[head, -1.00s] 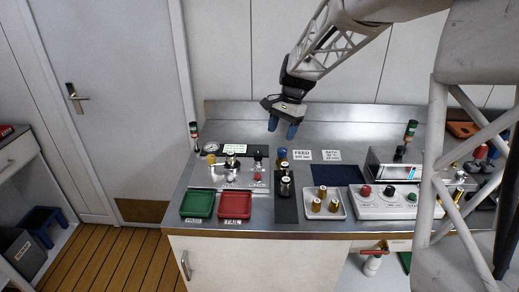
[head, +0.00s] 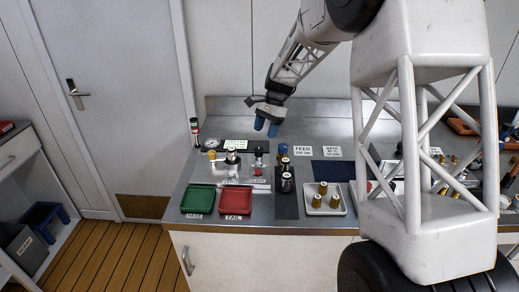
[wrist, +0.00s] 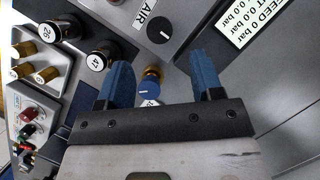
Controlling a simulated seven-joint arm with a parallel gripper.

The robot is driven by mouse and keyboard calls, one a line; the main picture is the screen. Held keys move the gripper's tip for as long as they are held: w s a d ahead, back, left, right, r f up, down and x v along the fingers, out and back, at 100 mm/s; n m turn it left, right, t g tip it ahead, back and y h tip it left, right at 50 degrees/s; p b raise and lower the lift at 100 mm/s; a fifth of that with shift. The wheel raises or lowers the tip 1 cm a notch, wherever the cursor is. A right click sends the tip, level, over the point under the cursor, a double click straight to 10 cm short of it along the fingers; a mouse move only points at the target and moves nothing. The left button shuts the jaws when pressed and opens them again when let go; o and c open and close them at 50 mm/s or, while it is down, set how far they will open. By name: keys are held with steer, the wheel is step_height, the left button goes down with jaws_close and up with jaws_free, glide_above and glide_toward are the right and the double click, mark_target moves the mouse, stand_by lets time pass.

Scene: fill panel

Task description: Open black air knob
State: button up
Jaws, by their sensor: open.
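The black air knob (wrist: 160,28) is a round black dial with a pale pointer line, on a light panel beside an AIR label (wrist: 147,11). It lies beyond my fingertips in the wrist view, apart from them. In the head view it is small and hard to make out on the panel (head: 222,171). My gripper (head: 267,126) has blue fingers and hangs above the back of the bench, pointing down. In the wrist view my gripper (wrist: 162,70) is open, with nothing held between the fingers.
A blue-topped brass fitting (wrist: 150,84) shows between the fingers. Numbered canisters (wrist: 98,60) stand nearby. A readout (wrist: 255,18) shows 0.0 bar. Green (head: 198,186) and red (head: 250,201) trays sit at the front; a white tray (head: 343,208) holds brass pieces.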

mark_target(259, 149)
steer(key=shift+f, duration=0.1)
steer(key=shift+x, duration=3.8)
steer(key=c, duration=0.9)
